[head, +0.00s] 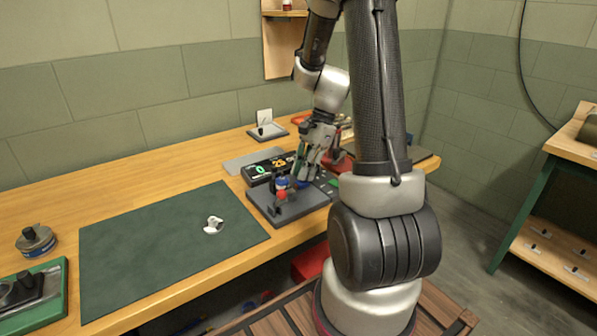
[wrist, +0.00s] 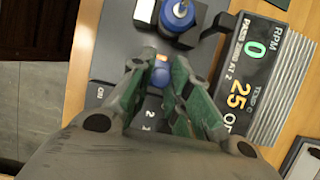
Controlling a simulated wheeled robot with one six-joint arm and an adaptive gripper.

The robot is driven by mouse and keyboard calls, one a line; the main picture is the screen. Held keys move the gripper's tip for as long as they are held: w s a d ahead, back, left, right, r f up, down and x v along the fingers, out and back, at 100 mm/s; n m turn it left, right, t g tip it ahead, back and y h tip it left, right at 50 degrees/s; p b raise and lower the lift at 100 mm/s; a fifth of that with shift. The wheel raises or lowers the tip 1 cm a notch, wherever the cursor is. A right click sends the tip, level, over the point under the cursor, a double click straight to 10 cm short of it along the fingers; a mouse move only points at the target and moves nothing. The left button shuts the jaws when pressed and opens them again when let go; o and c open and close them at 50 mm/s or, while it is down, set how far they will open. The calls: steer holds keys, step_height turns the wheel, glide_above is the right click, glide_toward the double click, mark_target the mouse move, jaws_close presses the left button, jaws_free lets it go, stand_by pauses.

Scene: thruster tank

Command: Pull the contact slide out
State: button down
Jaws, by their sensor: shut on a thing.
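My gripper (wrist: 158,66) is over the dark base of the device, its fingertips closed around a small blue piece. The blue piece (wrist: 156,78) shows between the fingers in the wrist view; I take it to be the contact slide's knob, but its lower part is hidden. In the head view my gripper (head: 304,176) reaches down at the right part of the dark base (head: 266,206). A blue-topped round part (wrist: 178,12) stands on the base beyond the fingertips. The base has white printed marks near the fingers.
A display box (wrist: 250,72) reading 0 and 25 stands close beside my gripper; it also shows in the head view (head: 262,172). A dark green mat (head: 150,250) with a small white part (head: 213,225) lies to the left. A tin (head: 36,240) stands far left.

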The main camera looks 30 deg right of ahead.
steer(key=shift+d, duration=0.2)
steer(key=c, duration=1.3)
jaws_free()
steer(key=v, duration=1.2)
